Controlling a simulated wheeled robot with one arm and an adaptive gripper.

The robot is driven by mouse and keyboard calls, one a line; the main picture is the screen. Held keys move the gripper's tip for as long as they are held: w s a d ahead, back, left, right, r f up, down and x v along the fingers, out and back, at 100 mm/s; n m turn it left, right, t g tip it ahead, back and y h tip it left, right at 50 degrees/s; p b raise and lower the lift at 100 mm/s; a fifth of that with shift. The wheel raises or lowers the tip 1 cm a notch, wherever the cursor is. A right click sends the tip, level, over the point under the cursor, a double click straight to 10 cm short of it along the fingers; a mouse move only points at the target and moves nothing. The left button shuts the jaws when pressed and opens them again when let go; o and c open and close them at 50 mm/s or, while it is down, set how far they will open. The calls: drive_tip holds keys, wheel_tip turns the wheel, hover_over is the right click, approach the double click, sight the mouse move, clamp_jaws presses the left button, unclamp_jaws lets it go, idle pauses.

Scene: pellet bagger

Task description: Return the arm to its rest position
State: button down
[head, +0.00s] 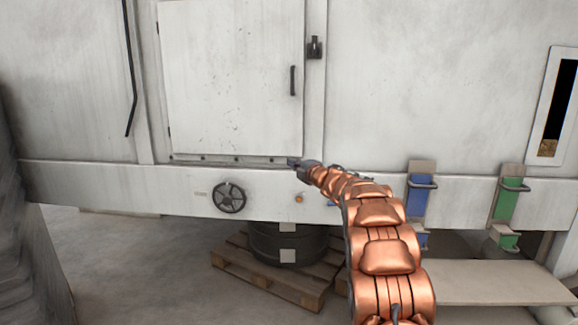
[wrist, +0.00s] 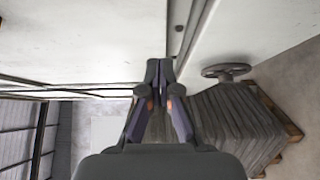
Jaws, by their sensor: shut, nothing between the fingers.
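My arm (head: 380,250), copper coloured, reaches forward from the bottom of the head view toward the white machine. My gripper (head: 293,162) is at its far end, in front of the machine's lower edge, just below the closed white door (head: 232,80). In the wrist view my gripper (wrist: 158,68) is shut and empty, its dark fingertips together near the pale machine wall. I cannot tell whether the tips touch the machine.
A dark handwheel (head: 229,197) sits left of my gripper. Blue (head: 419,195) and green (head: 506,200) handled parts are on the right. A black drum (head: 290,245) stands on a wooden pallet (head: 262,283) below.

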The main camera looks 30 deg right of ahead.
drive_tip(key=shift+s+d+b, duration=0.2)
drive_tip(key=shift+s+b, duration=0.1)
drive_tip(key=shift+s, duration=0.95)
drive_tip(key=shift+s+d+b, duration=0.2)
drive_tip(key=shift+s+b, duration=0.1)
drive_tip(key=shift+s, duration=0.95)
drive_tip(key=s+a+f+m+g+p, duration=0.1)
drive_tip(key=s+a+f+m+g, duration=0.4)
drive_tip(key=s+a, duration=0.6)
drive_tip(key=s+a+f+m+g+h+p, duration=0.1)
drive_tip(key=s+a+f+m+g, duration=0.3)
drive_tip(key=s, duration=2.4)
drive_tip(key=s+a+f+m+g+p, duration=0.2)
drive_tip(key=s+a+f+m+g, duration=0.3)
drive_tip(key=s+a+m+g, duration=0.5)
drive_tip(key=s+a, duration=0.8)
drive_tip(key=s, duration=0.2)
drive_tip(key=shift+a+f+g+h, duration=0.25)
drive_tip(key=shift+f+g+h, duration=0.05)
drive_tip(key=shift+f+g, duration=0.1)
drive_tip(key=shift+w, duration=0.1)
